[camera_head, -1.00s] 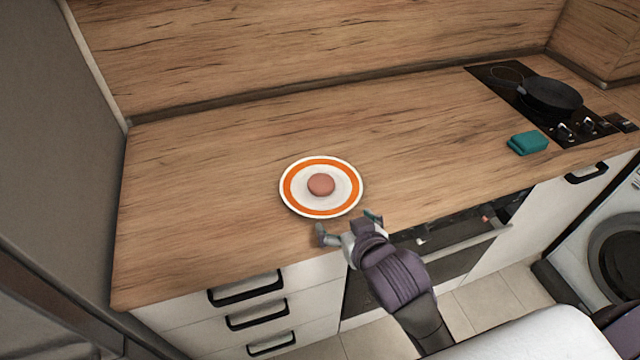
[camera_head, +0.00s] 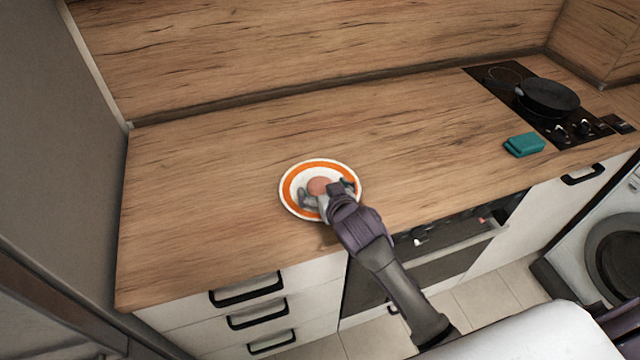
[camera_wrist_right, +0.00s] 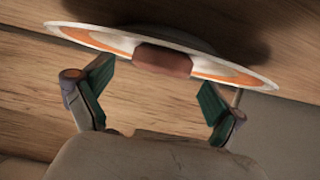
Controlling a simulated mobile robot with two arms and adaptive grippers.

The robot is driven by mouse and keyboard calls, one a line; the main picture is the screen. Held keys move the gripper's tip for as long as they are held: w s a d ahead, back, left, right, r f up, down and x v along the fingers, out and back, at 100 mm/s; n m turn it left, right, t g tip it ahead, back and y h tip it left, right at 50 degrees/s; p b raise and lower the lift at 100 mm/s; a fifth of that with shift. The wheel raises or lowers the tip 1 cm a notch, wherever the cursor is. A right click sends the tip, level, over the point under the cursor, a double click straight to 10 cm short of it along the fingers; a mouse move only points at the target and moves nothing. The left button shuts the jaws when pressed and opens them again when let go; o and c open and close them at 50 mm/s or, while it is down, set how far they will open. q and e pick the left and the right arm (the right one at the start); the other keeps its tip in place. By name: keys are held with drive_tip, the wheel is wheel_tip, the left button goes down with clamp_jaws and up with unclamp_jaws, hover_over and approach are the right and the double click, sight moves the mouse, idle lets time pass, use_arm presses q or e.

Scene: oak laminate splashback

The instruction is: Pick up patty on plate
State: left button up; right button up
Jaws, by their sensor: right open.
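The patty (camera_head: 318,185) is a small round pinkish-brown disc on the white plate with an orange ring (camera_head: 298,174), which lies on the counter. My right gripper (camera_head: 328,192) is over the near part of the plate, its two fingers spread on either side of the patty's near edge. In the right wrist view, the patty (camera_wrist_right: 162,60) shows ahead of and between the open fingers (camera_wrist_right: 155,97), with nothing held. The plate (camera_wrist_right: 228,72) extends past both fingers there. The gripper partly hides the plate's near side in the head view. My left gripper is not in view.
The wooden counter (camera_head: 200,190) is clear around the plate. A teal sponge-like block (camera_head: 523,144) lies to the right, near a black hob with a dark pan (camera_head: 548,97). Drawers (camera_head: 245,292) and an oven are below the counter's front edge. A splashback rises behind.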

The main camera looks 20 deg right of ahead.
drive_tip(key=shift+x, duration=0.75)
drive_tip(key=c, duration=1.3)
drive_tip(key=shift+o, duration=0.2)
